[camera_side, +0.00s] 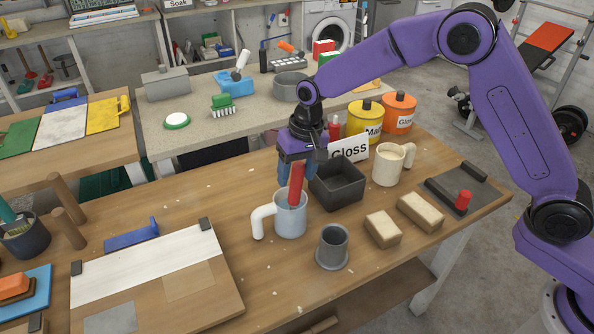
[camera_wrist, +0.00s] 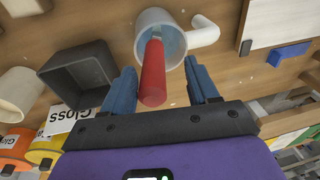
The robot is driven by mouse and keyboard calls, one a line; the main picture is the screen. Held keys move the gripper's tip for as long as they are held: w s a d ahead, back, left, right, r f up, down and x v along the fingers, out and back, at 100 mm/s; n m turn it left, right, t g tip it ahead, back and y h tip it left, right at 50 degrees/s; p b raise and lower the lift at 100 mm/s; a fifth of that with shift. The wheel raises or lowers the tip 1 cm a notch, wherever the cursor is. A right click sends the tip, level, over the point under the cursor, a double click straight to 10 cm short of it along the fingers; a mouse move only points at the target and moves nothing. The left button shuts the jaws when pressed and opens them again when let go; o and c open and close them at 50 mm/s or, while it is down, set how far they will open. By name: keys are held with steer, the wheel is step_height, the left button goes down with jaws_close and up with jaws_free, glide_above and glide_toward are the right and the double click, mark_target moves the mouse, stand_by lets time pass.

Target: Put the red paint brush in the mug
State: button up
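The red paint brush (camera_side: 297,186) stands in the pale grey-white mug (camera_side: 290,222), its red handle sticking up above the rim and leaning slightly. Its lower end is hidden inside the mug. In the wrist view the red handle (camera_wrist: 153,75) rises out of the mug (camera_wrist: 143,33), which stands upright on the bench. My gripper (camera_side: 296,178) is above the mug and pointing down. Its blue fingers (camera_wrist: 160,70) are apart on either side of the handle, with visible gaps in the wrist view.
A dark square bin (camera_side: 338,188) is just behind and right of the mug. A cream mug (camera_side: 387,167), two tan blocks (camera_side: 420,211) and a grey cup (camera_side: 333,247) stand nearby. A board with white paper (camera_side: 150,262) lies at left. Bare wood is in front of the mug.

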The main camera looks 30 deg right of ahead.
step_height(320, 180, up, 17)
steer(key=s+d, duration=0.1)
steer(key=d, duration=0.1)
steer(key=shift+s+d, duration=0.15)
stand_by(0.4)
steer(key=s+d+f+n, duration=0.2)
steer(key=s+d+n, duration=0.2)
steer(key=s, duration=0.7)
steer(key=s+d+f+n, duration=0.3)
steer(key=s+d, duration=0.5)
steer(key=s, duration=0.4)
steer(key=s+d+f+n+h, duration=0.1)
steer(key=s+d+f+n, duration=0.2)
steer(key=s, duration=0.9)
steer(key=d+n, duration=0.2)
steer(key=d, duration=0.1)
steer(key=shift+d+f+n+g, duration=0.2)
steer(key=shift+d+n+g, duration=0.1)
steer(key=shift+g, duration=0.1)
